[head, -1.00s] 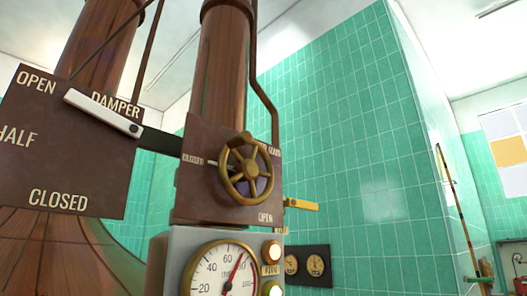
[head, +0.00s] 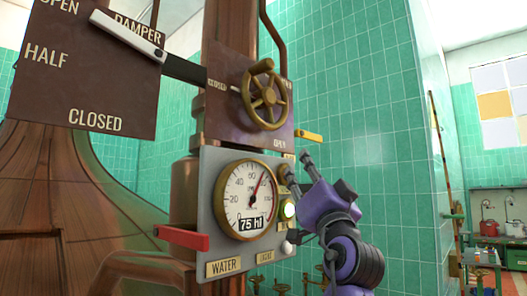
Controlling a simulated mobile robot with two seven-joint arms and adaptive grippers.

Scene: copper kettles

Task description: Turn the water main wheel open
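A brass spoked handwheel (head: 264,99) sits on a dark plate (head: 222,126) in front of a copper pipe. The plate reads CLOSED at left and OPEN at the bottom; another word at its right is too small to read. A pale pointer at the wheel's left side lies by CLOSED. My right gripper is not in view.
A red lever (head: 181,238) juts left, a yellow lever (head: 310,136) right. The damper plate (head: 85,80) stands at left.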

